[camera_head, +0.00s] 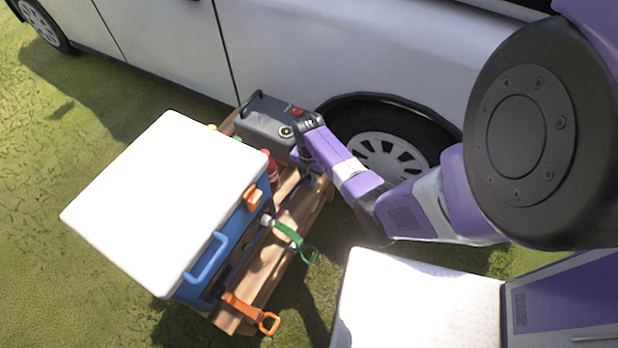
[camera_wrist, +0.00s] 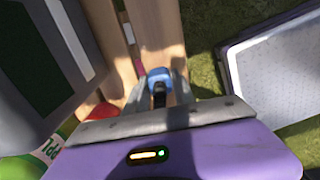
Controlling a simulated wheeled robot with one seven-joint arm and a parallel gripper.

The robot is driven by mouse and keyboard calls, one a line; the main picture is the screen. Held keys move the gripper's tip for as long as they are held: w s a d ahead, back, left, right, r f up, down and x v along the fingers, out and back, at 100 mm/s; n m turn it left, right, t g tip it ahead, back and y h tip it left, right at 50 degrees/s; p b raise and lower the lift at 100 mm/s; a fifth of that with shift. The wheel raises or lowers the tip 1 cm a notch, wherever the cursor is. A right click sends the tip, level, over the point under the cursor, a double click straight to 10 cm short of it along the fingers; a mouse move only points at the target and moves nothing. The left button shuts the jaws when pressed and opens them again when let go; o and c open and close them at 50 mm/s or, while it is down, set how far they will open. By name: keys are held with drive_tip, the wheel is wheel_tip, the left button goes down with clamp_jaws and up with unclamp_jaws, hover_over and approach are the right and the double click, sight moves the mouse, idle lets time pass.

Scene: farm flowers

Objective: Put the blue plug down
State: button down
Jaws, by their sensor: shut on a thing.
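The blue plug (camera_wrist: 159,73) shows in the wrist view between the two metal fingers of my gripper (camera_wrist: 160,88), with a dark part below it. My gripper is shut on the plug. In the head view my gripper (camera_head: 301,160) is beside the grey box with a red switch, above the end of the wooden bench; I cannot make out the plug there. In the wrist view wooden slats (camera_wrist: 157,30) lie beyond the plug, and I cannot tell whether it touches them.
The grey box (camera_head: 268,124) stands on the wooden bench (camera_head: 262,285) near the white car (camera_head: 330,50). A blue cooler with a white lid (camera_head: 170,200), a red bottle (camera_head: 271,172), a green strap (camera_head: 292,238) and an orange strap (camera_head: 250,310) crowd the bench. Grass lies around.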

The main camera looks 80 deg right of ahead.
sight(309, 175)
drive_tip(key=shift+f, duration=0.1)
drive_tip(key=shift+f, duration=0.35)
drive_tip(key=shift+f+b, duration=0.1)
drive_tip(key=shift+b, duration=0.25)
drive_tip(key=c, duration=1.1)
unclamp_jaws()
drive_tip(key=shift+o, duration=0.2)
wheel_tip(309, 175, up, 13)
drive_tip(key=p, duration=0.4)
